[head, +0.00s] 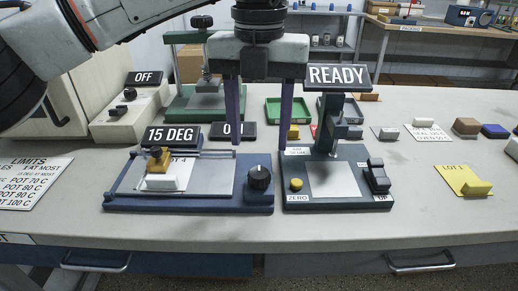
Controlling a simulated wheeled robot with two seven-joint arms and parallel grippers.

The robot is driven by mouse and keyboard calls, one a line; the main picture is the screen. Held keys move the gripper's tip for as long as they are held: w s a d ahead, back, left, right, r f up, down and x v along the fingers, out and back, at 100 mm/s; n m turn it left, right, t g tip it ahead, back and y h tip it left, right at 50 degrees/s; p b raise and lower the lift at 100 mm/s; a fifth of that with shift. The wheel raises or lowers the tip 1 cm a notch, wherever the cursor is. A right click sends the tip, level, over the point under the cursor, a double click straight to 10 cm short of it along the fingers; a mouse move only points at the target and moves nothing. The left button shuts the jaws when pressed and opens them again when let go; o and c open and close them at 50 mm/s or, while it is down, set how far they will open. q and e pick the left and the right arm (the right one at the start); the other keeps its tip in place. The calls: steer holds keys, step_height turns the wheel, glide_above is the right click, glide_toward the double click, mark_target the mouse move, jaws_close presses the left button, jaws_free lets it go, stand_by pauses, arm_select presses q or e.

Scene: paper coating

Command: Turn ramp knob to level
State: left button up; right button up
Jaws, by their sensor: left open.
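The ramp (122,200) is a blue device at the left centre of the table, under a black sign (171,134) reading 15 DEG. Its black round knob (260,178) sits on the right end of the base. A pale plate with a white block (166,183) and a brass-coloured piece (158,160) is on its left part. My left gripper (260,147) points down with its two purple fingers spread apart. In the picture the fingertips are above and to either side of the knob, apart from it. My right gripper is not in view.
A dark device (322,205) with a READY sign (338,76) stands close to the right of the ramp. An ON sign (233,131) and a green device (195,103) are behind. A yellow card (462,180) lies at right. The table's front strip is clear.

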arm_select(q)
step_height(320, 180, up, 3)
steer(key=shift+f, duration=0.15)
